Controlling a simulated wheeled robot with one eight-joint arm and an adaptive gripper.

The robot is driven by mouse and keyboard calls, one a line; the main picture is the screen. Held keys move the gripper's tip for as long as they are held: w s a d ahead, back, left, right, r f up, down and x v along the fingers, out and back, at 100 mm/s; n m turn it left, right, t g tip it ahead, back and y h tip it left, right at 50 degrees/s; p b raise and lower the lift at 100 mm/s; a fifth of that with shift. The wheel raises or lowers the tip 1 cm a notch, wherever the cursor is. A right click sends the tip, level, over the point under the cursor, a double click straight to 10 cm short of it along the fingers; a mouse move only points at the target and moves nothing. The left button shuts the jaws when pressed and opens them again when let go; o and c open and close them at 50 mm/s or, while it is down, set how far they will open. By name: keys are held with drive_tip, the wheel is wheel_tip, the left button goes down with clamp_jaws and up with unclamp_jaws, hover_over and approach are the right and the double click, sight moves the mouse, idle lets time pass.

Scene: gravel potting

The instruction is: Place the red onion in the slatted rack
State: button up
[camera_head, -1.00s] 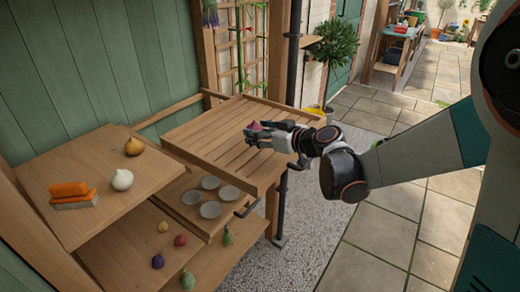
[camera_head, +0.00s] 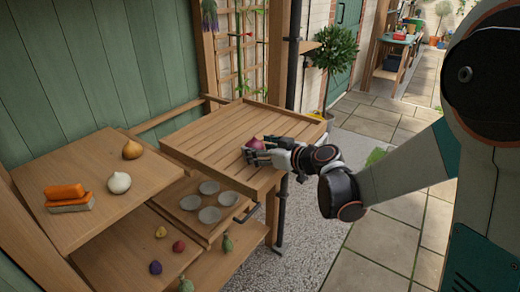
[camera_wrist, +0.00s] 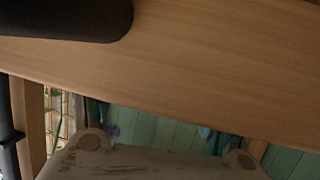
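The red onion (camera_head: 255,143) is between the fingers of my gripper (camera_head: 250,154), which is shut on it. The fingers hide the onion's lower part. Gripper and onion are low over the right front part of the slatted rack (camera_head: 205,139), a wooden top of parallel slats with a raised rim. I cannot tell whether the onion touches the slats. In the wrist view, a plain wooden surface crosses the top and the onion does not show.
Several small bowls (camera_head: 210,214) and small vegetables lie lower down. A dark pipe (camera_head: 293,55) stands behind the rack. Most slats are clear.

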drive_tip(key=shift+r, duration=0.2)
drive_tip(key=s+d+r+m+g+h+p, duration=0.1)
drive_tip(key=s+d, duration=0.4)
drive_tip(key=s, duration=0.5)
drive_tip(key=s+d+r+m+g+h+p, duration=0.1)
drive_tip(key=s+d+m+h, duration=0.3)
drive_tip(key=s, duration=0.7)
drive_tip(key=s+d+r+m+g+h+p, duration=0.1)
drive_tip(key=s+d+r+m+h, duration=0.1)
drive_tip(key=s+d, duration=0.5)
drive_tip(key=s+m+h, duration=0.1)
drive_tip(key=s+h, duration=0.1)
drive_tip(key=s, duration=0.1)
drive_tip(key=shift+s+d+g+h, duration=0.3)
drive_tip(key=shift+s+g, duration=0.1)
drive_tip(key=shift+r, duration=0.1)
